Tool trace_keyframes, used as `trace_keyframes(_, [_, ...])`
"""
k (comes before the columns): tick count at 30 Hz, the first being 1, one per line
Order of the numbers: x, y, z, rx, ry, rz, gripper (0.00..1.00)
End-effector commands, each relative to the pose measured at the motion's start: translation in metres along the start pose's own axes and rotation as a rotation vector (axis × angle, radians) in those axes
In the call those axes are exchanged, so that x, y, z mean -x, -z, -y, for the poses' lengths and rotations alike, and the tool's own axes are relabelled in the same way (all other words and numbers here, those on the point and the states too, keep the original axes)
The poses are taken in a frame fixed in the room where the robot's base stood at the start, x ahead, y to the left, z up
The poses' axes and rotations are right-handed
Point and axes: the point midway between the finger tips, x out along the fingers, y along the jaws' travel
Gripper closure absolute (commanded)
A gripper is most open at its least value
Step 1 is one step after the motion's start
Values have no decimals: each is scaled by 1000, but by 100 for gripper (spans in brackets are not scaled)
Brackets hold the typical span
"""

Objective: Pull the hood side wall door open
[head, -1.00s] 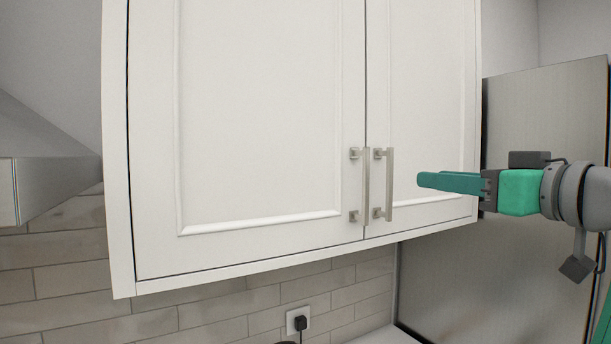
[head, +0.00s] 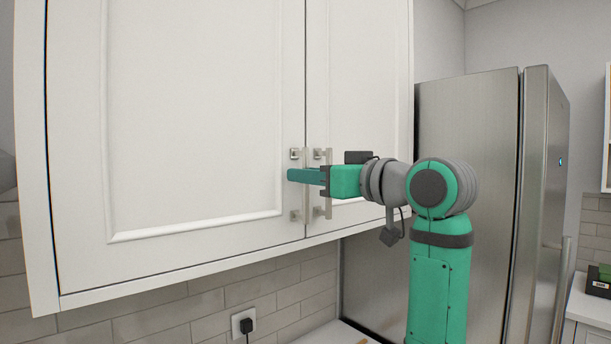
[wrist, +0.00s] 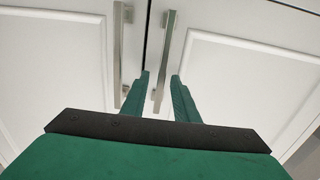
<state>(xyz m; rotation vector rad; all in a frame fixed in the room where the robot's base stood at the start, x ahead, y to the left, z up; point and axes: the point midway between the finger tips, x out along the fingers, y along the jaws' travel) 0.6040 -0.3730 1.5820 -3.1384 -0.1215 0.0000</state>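The white wall cabinet has two doors. The left door (head: 190,120), on the hood side, looks shut, with its vertical metal bar handle (head: 307,160) at its lower right. The right door (head: 365,100) carries a matching handle (head: 328,205) beside it. My gripper (head: 292,175) reaches in from the right across both handles, fingertips at the left door's handle. In the wrist view, which appears upside down, my open gripper's fingers (wrist: 160,76) lie on either side of one handle (wrist: 163,60), apparently the left door's. The other handle (wrist: 118,55) is outside them. Contact is unclear.
A steel fridge (head: 470,110) stands to the right, behind my arm. Below the cabinet are a tiled wall, an outlet with a black plug (head: 246,325) and part of a counter. A sliver of grey, possibly the hood, shows at the far left edge.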

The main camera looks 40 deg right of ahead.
Motion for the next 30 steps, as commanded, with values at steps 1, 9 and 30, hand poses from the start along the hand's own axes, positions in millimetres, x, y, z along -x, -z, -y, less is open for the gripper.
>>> trace_keyframes(1, [-5, 0, 1, 0, 2, 0, 73])
trace_keyframes(9, [-10, 0, 1, 1, 1, 0, 73])
trace_keyframes(30, [-10, 0, 1, 1, 1, 0, 100])
